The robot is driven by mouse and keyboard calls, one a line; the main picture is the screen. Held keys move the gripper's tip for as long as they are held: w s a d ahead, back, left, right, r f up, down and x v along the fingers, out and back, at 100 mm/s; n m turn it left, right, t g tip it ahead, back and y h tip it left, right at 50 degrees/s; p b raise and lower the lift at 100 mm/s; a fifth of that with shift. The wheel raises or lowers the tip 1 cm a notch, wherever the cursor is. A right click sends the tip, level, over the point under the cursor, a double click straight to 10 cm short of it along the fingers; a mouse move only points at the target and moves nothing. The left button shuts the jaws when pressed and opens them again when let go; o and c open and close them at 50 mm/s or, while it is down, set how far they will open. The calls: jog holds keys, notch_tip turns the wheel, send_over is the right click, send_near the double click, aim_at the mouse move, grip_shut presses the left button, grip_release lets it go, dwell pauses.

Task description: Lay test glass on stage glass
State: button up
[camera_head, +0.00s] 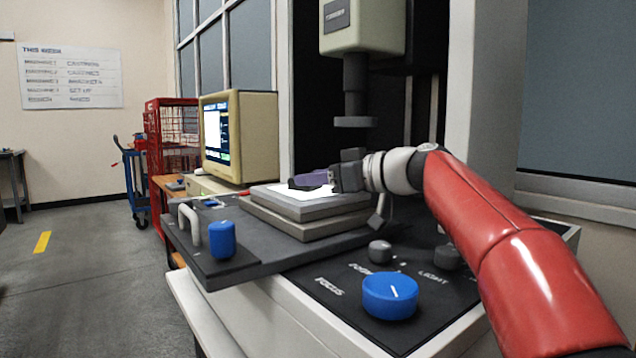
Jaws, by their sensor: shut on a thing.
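The stage glass (318,191) is a bright, lit white surface on top of the grey stepped stage. My gripper (325,179) reaches in from the right, low over the stage glass. It is shut on a small, dark purple-tinted flat piece (302,180), which appears to be the test glass. The piece is over the left and back part of the lit surface. I cannot tell whether it touches the stage glass, and the gripper hides part of it.
The optical head (354,90) hangs above the stage. A beige monitor (240,137) stands behind left. A blue knob (222,239) and a pale handle (189,228) rise from the dark platform. A larger blue knob (390,296) is on the front panel.

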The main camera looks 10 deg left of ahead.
jog(key=shift+f, duration=0.2)
jog(key=o, duration=1.1)
jog(key=shift+r, duration=0.1)
jog(key=shift+r, duration=0.15)
jog(key=b+v, duration=0.2)
jog(key=v, duration=1)
jog(key=shift+s, duration=0.1)
